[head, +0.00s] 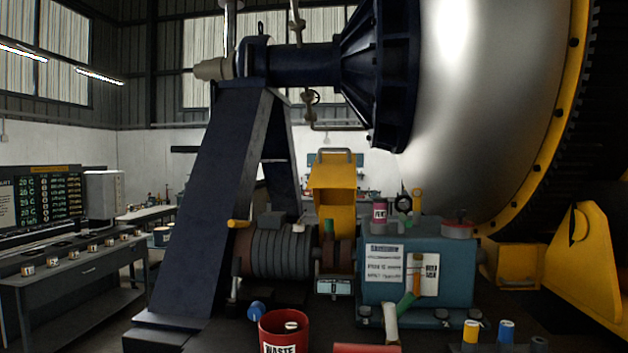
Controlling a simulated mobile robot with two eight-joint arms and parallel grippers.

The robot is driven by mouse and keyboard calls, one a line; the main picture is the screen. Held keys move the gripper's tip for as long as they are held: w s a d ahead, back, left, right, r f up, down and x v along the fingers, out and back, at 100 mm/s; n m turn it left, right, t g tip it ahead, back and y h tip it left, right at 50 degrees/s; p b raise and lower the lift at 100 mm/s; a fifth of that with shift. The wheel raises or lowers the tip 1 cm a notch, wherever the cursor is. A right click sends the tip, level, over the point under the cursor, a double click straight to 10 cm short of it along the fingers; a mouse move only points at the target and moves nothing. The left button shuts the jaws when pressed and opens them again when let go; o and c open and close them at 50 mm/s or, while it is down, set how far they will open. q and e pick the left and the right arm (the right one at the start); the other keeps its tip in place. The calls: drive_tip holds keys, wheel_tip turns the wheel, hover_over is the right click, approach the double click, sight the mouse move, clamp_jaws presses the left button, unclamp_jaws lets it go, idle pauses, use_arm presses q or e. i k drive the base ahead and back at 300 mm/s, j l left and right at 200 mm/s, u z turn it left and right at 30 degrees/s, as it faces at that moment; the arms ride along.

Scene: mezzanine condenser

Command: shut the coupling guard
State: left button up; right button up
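The coupling guard (334,177) is a yellow hood with a grey bar handle along its top edge. In the head view it stands raised, tilted up behind the shaft line, so it looks open. Below it the brown coupling (338,256) is exposed between the ribbed grey motor (281,252) on the left and the teal gearbox (399,275) on the right. Neither of my grippers is in view.
A red waste bin (284,334) stands in front of the motor. A small display (333,286) sits before the coupling. A dark slanted support (207,200) rises at left, and a large silver drum (490,100) overhangs at right.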

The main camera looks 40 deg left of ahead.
sight(332, 181)
drive_tip(key=u, duration=1.15)
drive_tip(key=l+z, duration=0.15)
